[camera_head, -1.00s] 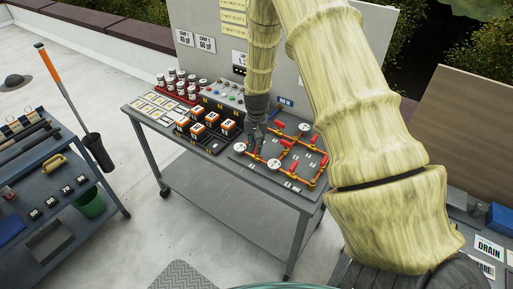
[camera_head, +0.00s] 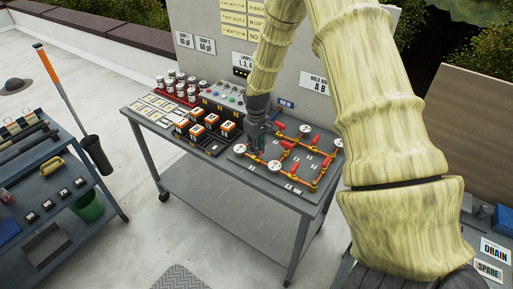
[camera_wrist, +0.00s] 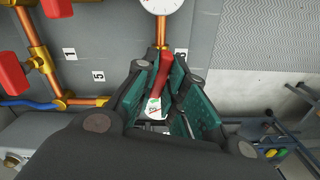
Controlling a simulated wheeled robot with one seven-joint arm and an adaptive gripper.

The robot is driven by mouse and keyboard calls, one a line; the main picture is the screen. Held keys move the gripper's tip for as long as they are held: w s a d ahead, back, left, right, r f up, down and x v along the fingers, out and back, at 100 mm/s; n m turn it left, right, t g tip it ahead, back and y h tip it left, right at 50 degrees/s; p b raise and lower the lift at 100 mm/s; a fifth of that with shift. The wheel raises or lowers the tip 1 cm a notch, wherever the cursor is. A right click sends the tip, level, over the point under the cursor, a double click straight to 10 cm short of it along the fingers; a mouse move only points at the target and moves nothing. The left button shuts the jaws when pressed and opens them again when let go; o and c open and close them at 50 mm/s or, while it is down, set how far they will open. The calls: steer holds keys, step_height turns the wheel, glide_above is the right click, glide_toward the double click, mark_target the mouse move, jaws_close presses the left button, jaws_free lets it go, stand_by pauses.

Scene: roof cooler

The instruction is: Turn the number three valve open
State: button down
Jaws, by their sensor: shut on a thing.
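The valve board (camera_head: 313,163) on the cart carries orange-brown pipes, red valve handles and round white gauges. My gripper (camera_head: 256,148) is low over the board's left part, near a white gauge (camera_head: 239,148). In the wrist view my gripper (camera_wrist: 163,105) has its teal pads either side of a red valve handle (camera_wrist: 164,68) and is shut on it. The handle stands on a pipe below a gauge (camera_wrist: 160,5). Other red handles (camera_wrist: 12,76) are at the left.
A tall grey panel (camera_head: 218,58) rises behind. A blue tool cart (camera_head: 50,190) is at the left, with bare floor between.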

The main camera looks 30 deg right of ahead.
steer(key=shift+n, duration=0.8)
steer(key=c, duration=1.5)
jaws_free()
steer(key=shift+d, duration=0.1)
steer(key=shift+r, duration=0.15)
step_height(320, 180, up, 12)
steer(key=shift+f, duration=0.15)
